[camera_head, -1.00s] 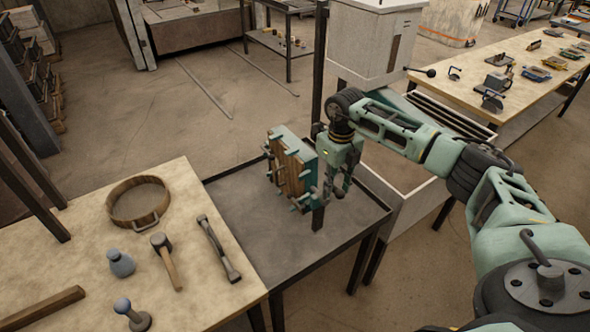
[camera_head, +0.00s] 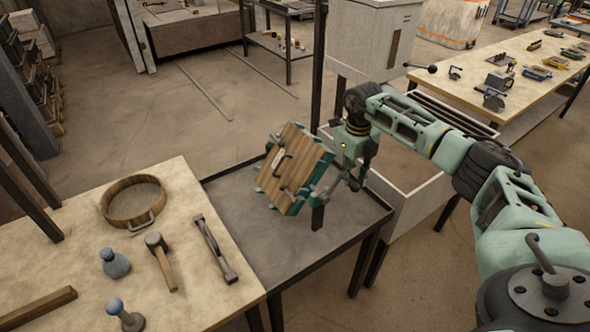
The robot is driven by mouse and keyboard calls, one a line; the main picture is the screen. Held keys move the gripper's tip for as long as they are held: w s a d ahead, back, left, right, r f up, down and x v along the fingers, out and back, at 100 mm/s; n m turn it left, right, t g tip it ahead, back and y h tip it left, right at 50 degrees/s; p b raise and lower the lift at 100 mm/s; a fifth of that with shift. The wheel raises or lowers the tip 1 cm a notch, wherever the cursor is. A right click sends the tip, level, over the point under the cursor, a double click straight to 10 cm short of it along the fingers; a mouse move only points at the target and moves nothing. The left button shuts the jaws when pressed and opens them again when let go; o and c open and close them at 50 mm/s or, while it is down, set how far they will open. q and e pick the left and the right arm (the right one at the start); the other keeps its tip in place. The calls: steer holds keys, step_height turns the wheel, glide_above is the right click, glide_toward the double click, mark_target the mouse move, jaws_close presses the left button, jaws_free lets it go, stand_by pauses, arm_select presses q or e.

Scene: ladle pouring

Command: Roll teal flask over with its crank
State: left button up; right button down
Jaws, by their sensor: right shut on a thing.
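The teal flask (camera_head: 268,191) is a square moulding frame with a wooden board (camera_head: 300,165) on its face and dark handles or clamps. It is tilted above the grey metal table, board side turned toward me and upward. My right gripper (camera_head: 338,186) is at the flask's right side, shut on what looks like its crank. The crank is small and largely covered by the fingers. I cannot tell what supports the flask underneath. My left gripper is out of view.
The grey table (camera_head: 240,203) has a raised rim and is otherwise clear. On the wooden bench at left are a round sieve (camera_head: 133,219), a mallet (camera_head: 161,262), a double-ended rammer (camera_head: 214,249) and small blue-topped tools (camera_head: 114,264). A pale cabinet (camera_head: 374,35) stands behind.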

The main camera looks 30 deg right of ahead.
steer(key=shift+s+d+f, duration=0.1)
steer(key=shift+d+f, duration=0.2)
steer(key=shift+f, duration=0.3)
step_height(320, 180, down, 6)
steer(key=d+b, duration=0.2)
steer(key=b, duration=0.3)
steer(key=shift+d, duration=0.25)
steer(key=c, duration=1.9)
jaws_free()
steer(key=shift+f, duration=0.1)
steer(key=shift+c, duration=0.2)
steer(key=o, duration=0.6)
steer(key=shift+w+d+f, duration=0.1)
steer(key=shift+w+d, duration=0.1)
steer(key=shift+w, duration=0.25)
steer(key=shift+c, duration=0.2)
steer(key=shift+s, duration=0.15)
steer(key=shift+r, duration=0.2)
